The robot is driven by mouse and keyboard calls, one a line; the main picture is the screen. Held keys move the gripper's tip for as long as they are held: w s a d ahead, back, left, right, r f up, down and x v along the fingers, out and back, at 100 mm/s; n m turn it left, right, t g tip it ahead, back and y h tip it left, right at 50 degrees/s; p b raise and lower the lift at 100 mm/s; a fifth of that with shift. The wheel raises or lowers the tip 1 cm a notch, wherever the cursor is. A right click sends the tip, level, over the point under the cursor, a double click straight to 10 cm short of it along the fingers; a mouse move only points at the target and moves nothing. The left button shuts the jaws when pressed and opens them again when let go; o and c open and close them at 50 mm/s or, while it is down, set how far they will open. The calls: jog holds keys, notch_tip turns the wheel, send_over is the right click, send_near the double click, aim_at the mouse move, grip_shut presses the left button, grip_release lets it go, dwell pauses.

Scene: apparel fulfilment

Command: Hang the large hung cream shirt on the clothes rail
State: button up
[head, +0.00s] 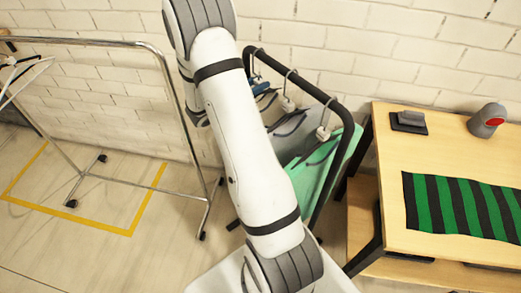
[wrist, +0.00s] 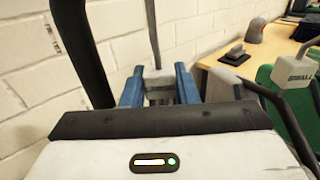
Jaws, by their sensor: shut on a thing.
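My gripper (wrist: 158,90) has blue fingers shut on the grey neck block (wrist: 157,74) of a hanger, with its metal hook (wrist: 152,30) rising out of the top of the wrist view. In the head view my gripper (head: 259,88) shows only as a bit of blue beside my arm, at the black rack (head: 299,78). The large cream shirt cannot be made out; my arm and gripper body cover that area. Whether the held hook still rests on the rack bar cannot be told. The chrome clothes rail (head: 90,42) stands at the left.
Other hangers hang on the black rack, one with a green garment (head: 325,165); a block marked small (wrist: 288,72) shows close at the right of the wrist view. A wooden table (head: 385,195) bears a striped cloth (head: 460,205) and a scanner (head: 486,121).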

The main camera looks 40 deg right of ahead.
jog(key=shift+r, duration=0.1)
jog(key=shift+r+p, duration=1)
jog(key=shift+r, duration=0.7)
jog(key=shift+a, duration=0.1)
jog(key=shift+s+a, duration=0.1)
jog(key=shift+a, duration=2.85)
jog(key=a, duration=2.8)
jog(key=shift+s+p, duration=0.4)
jog(key=shift+s, duration=0.05)
